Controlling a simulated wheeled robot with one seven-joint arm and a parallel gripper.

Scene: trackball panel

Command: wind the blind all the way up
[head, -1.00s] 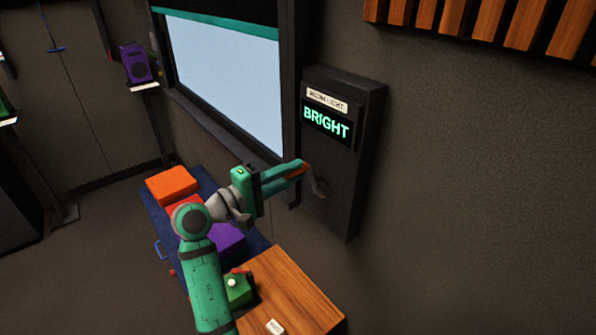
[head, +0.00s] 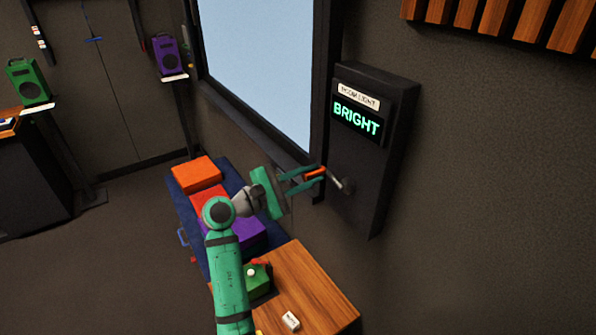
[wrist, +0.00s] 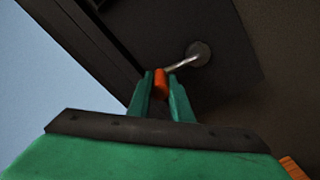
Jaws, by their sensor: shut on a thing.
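My gripper (head: 312,177) is shut on the orange grip of the crank, with a finger on each side of it. The crank's orange grip (wrist: 160,81) shows between the green fingertips in the wrist view. Its silver arm (wrist: 181,63) runs to a round hub on the dark wall box (head: 376,150). The box carries a green sign reading BRIGHT (head: 356,117). The window (head: 262,70) to the left shows pale blue pane in the head view, with no blind edge visible in the part in frame. The window's top is out of frame.
A wooden table (head: 305,280) with a green device with a red lever (head: 257,277) and a small white block (head: 290,320) stands below the box. Speakers (head: 168,56) stand further left.

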